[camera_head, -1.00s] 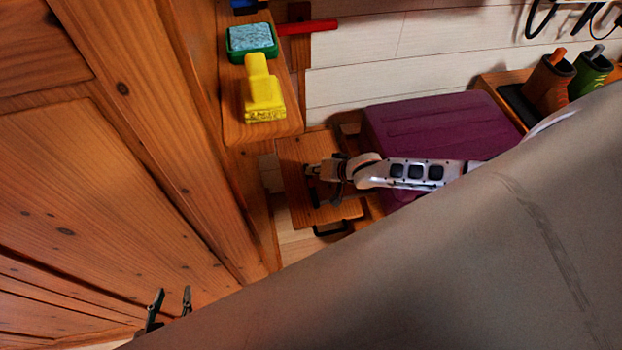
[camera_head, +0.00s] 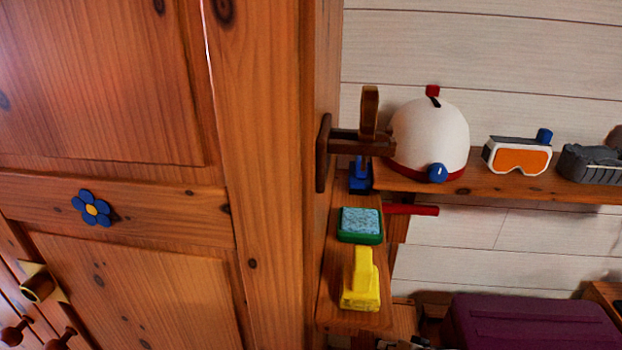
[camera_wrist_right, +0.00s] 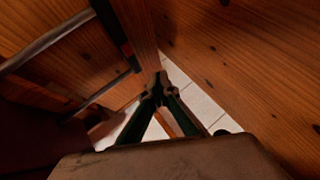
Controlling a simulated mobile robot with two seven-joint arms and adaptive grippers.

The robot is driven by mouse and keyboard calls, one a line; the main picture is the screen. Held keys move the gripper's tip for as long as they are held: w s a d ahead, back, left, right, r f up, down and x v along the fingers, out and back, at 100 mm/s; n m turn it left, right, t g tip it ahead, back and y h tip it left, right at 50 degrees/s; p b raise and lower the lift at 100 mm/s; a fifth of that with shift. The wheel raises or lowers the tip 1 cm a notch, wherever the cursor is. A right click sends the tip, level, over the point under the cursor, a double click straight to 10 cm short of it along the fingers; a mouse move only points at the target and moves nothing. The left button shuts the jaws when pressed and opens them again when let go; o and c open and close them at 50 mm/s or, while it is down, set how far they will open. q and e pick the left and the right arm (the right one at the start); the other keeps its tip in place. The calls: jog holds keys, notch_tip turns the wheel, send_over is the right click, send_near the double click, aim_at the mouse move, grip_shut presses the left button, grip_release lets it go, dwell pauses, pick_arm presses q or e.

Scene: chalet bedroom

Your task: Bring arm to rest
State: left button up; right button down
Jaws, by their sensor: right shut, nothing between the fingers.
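My right gripper (camera_wrist_right: 160,92) shows in the right wrist view with its two dark fingers converging to a point. It is shut and holds nothing. Beyond its tips are wooden panels and a strip of pale floor or wall boards. In the head view only a small piece of my right arm or gripper (camera_head: 408,343) shows at the bottom edge, beside the wooden shelf; the rest is cut off. My left gripper is out of view.
A wooden wardrobe (camera_head: 130,260) fills the left. A side shelf (camera_head: 328,285) holds a yellow object (camera_head: 361,283) and a green box (camera_head: 360,226). A wall shelf (camera_head: 500,190) holds a white helmet (camera_head: 430,135) and goggles (camera_head: 517,157). A purple case (camera_head: 535,322) is below.

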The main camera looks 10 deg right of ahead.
jog(key=s+a+r+n+y, duration=0.2)
jog(key=s+a+n, duration=0.3)
jog(key=s+a, duration=0.7)
jog(key=s+d+r+n+t+h, duration=0.2)
jog(key=s+d, duration=0.4)
jog(key=s, duration=0.3)
jog(key=shift+r+n+h, duration=0.15)
jog(key=shift+n+h, duration=0.45)
jog(key=shift+n, duration=0.3)
